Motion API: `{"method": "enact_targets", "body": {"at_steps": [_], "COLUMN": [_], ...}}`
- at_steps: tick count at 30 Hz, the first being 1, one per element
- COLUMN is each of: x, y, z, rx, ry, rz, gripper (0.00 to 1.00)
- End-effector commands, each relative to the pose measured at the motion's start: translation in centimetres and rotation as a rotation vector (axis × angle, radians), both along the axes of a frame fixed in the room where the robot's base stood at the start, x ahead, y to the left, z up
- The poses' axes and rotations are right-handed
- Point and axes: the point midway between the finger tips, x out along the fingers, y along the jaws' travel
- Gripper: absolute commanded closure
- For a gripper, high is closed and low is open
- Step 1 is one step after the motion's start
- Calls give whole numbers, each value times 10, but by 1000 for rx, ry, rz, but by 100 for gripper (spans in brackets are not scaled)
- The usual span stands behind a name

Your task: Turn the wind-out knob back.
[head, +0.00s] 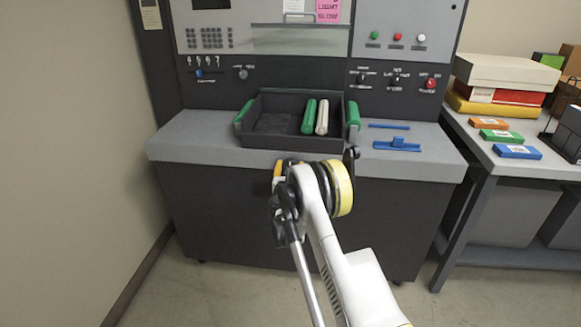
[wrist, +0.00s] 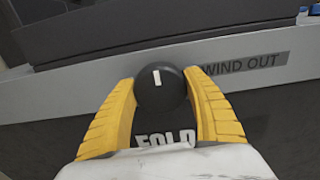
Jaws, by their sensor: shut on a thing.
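The wind-out knob (wrist: 162,98) is a round black knob with a white pointer mark, seen in the wrist view. The mark stands close to upright in that picture. A "WIND OUT" label (wrist: 240,64) is on the grey strip to its right. The yellow fingers of my gripper (wrist: 160,80) are shut on the knob, one on each side. In the head view my gripper (head: 278,172) is at the machine's front edge, below the tray, mostly behind my wrist. The knob is hidden there.
A dark tray (head: 270,142) with green handles stands on the counter just above my gripper, holding a green and a cream roll (head: 322,117). Blue parts (head: 397,145) lie to its right. A side table (head: 480,128) with boxes is at the right. A wall stands at the left.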

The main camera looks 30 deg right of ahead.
Motion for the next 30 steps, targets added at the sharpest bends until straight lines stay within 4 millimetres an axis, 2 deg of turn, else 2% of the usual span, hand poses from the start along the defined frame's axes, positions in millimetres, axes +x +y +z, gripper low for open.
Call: {"method": "enact_targets", "body": {"at_steps": [10,11,12,23,26,30], "x": [0,0,0,-2,-10,-34], "y": [0,0,0,2,8,24], "z": [1,1,1,0,0,0], "rx": [-4,-4,-4,-2,-2,-2], "ry": [1,1,1,1,1,1], "rz": [0,0,0,0,1,2], "gripper": [72,32,20,19,19,19]}}
